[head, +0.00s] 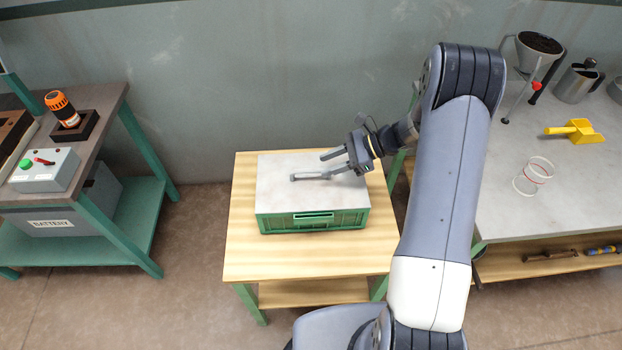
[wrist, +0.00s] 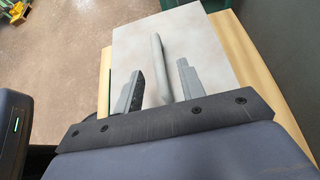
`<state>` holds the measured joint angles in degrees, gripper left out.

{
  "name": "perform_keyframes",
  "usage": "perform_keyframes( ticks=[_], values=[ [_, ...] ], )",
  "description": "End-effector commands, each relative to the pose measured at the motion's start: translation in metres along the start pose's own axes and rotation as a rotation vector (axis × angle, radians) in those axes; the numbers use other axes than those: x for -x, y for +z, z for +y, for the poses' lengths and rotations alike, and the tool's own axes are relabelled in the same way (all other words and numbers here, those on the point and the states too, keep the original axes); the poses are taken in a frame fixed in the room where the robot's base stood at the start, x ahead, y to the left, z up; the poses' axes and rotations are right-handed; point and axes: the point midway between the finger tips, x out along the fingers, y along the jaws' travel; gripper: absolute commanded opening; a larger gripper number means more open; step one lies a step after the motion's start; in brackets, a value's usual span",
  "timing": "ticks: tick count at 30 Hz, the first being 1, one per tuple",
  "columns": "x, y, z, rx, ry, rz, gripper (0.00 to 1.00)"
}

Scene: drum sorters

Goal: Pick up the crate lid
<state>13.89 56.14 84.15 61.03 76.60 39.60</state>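The crate lid (head: 275,167) is a pale grey flat panel lying on a green crate (head: 312,221) on the wooden table. A grey bar handle (head: 303,177) runs along its top. My gripper (head: 327,165) is low over the lid, reaching in from the right. In the wrist view, the lid (wrist: 205,45) fills the middle and its handle (wrist: 157,60) runs away from me. My gripper (wrist: 160,72) is open there, one finger on each side of the handle, with gaps visible. Whether the fingertips touch the lid cannot be told.
The wooden table (head: 245,262) has bare room in front of the crate. At left, a bench (head: 100,100) holds a control box (head: 45,170) and an orange-topped item (head: 62,108).

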Motion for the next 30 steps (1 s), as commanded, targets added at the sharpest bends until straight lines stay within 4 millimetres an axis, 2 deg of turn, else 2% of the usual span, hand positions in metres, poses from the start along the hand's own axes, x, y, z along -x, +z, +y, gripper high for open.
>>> perform_keyframes(
  ticks=[8, 16, 23, 30],
  values=[
    [-0.019, 0.002, 0.001, 0.000, 0.002, 0.000, 0.38],
    [-0.058, 0.002, 0.002, -0.001, 0.003, 0.000, 0.38],
    [-0.061, 0.001, 0.002, 0.000, -0.001, 0.000, 0.38],
    [-0.060, 0.001, 0.002, 0.000, -0.001, 0.000, 0.19]
  ],
)
